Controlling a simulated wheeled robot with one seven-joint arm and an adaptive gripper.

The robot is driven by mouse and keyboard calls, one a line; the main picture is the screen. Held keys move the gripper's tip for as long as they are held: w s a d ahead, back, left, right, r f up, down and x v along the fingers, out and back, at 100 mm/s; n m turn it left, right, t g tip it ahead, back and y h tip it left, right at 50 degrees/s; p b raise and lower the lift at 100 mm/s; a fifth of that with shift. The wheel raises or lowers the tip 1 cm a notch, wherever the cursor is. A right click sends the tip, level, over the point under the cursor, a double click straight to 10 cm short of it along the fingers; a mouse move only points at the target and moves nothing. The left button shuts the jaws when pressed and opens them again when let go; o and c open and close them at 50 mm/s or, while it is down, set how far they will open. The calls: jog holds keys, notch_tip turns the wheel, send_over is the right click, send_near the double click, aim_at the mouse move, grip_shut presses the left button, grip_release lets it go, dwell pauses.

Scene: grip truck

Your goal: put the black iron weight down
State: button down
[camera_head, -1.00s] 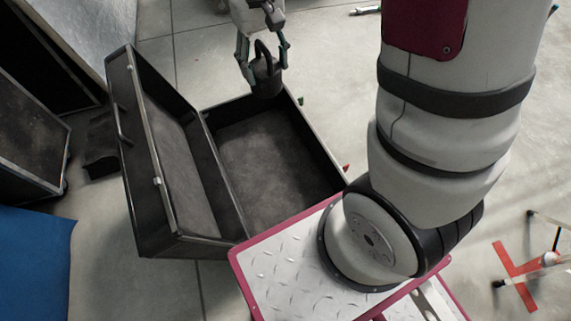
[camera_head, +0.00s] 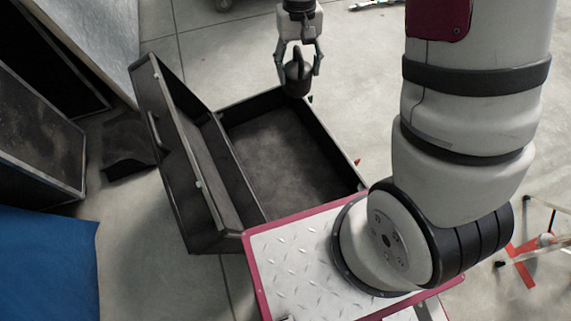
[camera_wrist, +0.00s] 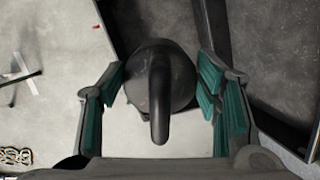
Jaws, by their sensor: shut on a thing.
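The black iron weight (camera_head: 298,78) has a round body and a loop handle. My gripper (camera_head: 298,66) is shut on it, with one finger on each side, and holds it upright. In the head view the weight shows over the far rim of the open black case (camera_head: 345,168); its exact height above the case cannot be told. In the wrist view the weight (camera_wrist: 160,75) sits between the teal-padded fingers of my gripper (camera_wrist: 162,88). The lower part of the weight is hidden there by its own top.
The case's lid (camera_head: 180,150) stands open on the left, and its grey-lined inside looks empty. Dark cases (camera_head: 40,140) and a blue object (camera_head: 45,265) lie farther left. A red cross mark (camera_head: 520,262) is on the floor at right. Bare floor lies beyond the case.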

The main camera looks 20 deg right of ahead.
notch_tip(320, 180, down, 28)
jog(key=w+m+y+b, duration=0.1)
jog(key=m+b, duration=0.1)
jog(key=m, duration=0.4)
jog(key=s+a+f+m+b, duration=0.1)
jog(key=s+f+m, duration=0.25)
jog(key=f, duration=0.45)
jog(key=s+a+f+m+t+b, duration=0.1)
jog(key=s+f+m, duration=0.1)
jog(key=s+f, duration=0.45)
jog(key=s+a+f+m+b, duration=0.1)
jog(key=s+a+f+m, duration=0.15)
jog(key=f, duration=0.75)
jog(key=shift+m+t+y, duration=0.3)
jog(key=shift+w+d+f+b, duration=0.15)
jog(key=shift+w+f+b, duration=0.95)
jog(key=shift+w, duration=1.55)
jog(key=shift+w+d+f+b, duration=0.1)
jog(key=shift+w+f+b, duration=0.65)
jog(key=shift+w+b, duration=1.3)
jog(key=shift+w+d+f+b, duration=0.15)
jog(key=shift+w+f+b, duration=0.7)
jog(key=shift+w, duration=2.35)
jog(key=shift+f, duration=0.1)
jog(key=c, duration=0.6)
grip_release()
jog(key=shift+s, duration=0.1)
jog(key=shift+o, duration=0.2)
